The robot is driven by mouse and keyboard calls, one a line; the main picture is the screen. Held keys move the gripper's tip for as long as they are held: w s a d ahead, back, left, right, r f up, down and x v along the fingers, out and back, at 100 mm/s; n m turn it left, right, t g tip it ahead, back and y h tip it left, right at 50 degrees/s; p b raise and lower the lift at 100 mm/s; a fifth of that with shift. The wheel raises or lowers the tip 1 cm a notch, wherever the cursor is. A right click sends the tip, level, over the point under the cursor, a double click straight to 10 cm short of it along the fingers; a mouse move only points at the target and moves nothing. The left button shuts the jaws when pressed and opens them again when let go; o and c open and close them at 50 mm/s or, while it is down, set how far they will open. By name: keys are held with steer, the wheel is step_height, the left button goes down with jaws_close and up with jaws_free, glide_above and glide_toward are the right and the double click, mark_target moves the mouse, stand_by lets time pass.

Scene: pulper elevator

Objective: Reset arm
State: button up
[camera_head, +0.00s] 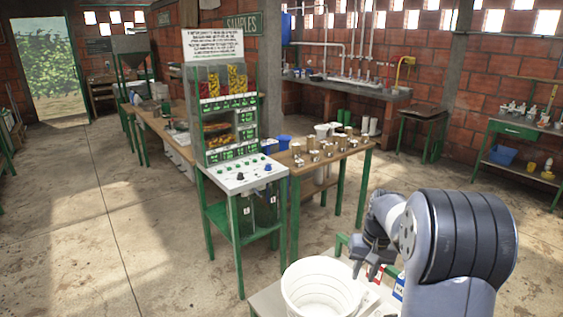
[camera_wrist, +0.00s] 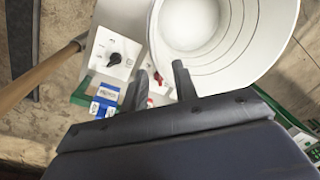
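My arm reaches in from the lower right of the head view, with my gripper (camera_head: 362,262) low beside a white bucket (camera_head: 322,288). In the wrist view my gripper (camera_wrist: 158,86) shows two dark fingers set apart, with nothing between them. The same bucket (camera_wrist: 235,30) fills the upper right of the wrist view and is empty inside. The fingers are close to the bucket's side, and I cannot tell whether they touch it.
A white panel with a black knob (camera_wrist: 114,58) and a blue-labelled item (camera_wrist: 106,98) lie left of the fingers. A control stand (camera_head: 240,175) and a table with small cups (camera_head: 325,150) stand beyond. Open concrete floor (camera_head: 120,225) lies to the left.

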mark_target(355, 298)
steer(key=shift+f, duration=0.1)
steer(key=f, duration=0.6)
steer(key=a+f+p, duration=0.1)
steer(key=f, duration=0.2)
steer(key=shift+a+f, duration=0.1)
steer(key=shift+f, duration=0.3)
steer(key=shift+w+r+p, duration=0.15)
steer(key=shift+p, duration=0.45)
steer(key=shift+r+p, duration=1.4)
steer(key=shift+r, duration=0.65)
